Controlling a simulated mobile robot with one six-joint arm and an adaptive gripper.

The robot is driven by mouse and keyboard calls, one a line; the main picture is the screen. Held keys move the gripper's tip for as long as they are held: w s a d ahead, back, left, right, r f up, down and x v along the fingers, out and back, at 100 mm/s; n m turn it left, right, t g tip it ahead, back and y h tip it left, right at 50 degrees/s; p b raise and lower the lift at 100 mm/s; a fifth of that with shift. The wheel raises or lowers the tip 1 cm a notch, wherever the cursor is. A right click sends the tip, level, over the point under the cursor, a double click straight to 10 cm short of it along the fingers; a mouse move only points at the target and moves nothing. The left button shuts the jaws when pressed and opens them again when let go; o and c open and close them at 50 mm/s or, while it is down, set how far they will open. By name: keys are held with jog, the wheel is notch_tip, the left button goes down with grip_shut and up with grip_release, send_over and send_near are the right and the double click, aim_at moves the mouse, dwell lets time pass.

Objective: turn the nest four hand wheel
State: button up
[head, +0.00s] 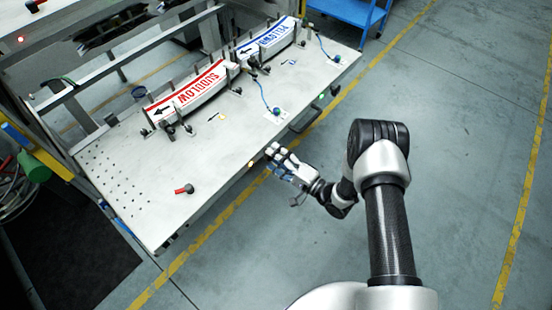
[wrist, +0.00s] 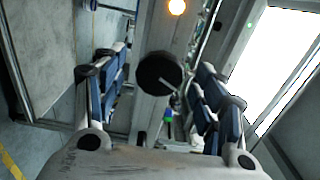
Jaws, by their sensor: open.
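A dark round hand wheel (wrist: 158,73) shows in the wrist view, on the front of the bench, below a glowing amber lamp (wrist: 177,6). It appears between the two fingers of my gripper (wrist: 163,62), with a gap on each side; how far ahead it is, I cannot tell. My gripper is open and holds nothing. In the head view my gripper (head: 274,151) is at the bench's front edge, close to the amber lamp (head: 250,164). The wheel by that lamp cannot be made out there. No readable number marks the wheel.
The bench (head: 140,205) carries a red-lettered label magazine (head: 188,88) and a blue-lettered one (head: 266,41). A red-handled part (head: 184,189) lies at the near left. A dark part (head: 306,118) juts from the front edge. Floor right of the bench is clear.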

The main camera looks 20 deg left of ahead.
jog(key=v, duration=1.2)
dwell(0.8)
jog(key=s+d+n+p, duration=0.2)
jog(key=d+n+p, duration=0.2)
jog(key=n, duration=1.4)
jog(key=b+x, duration=0.4)
jog(key=x, duration=1.3)
jog(key=shift+w, duration=0.35)
jog(key=shift+f, duration=0.1)
jog(key=shift+c, duration=0.3)
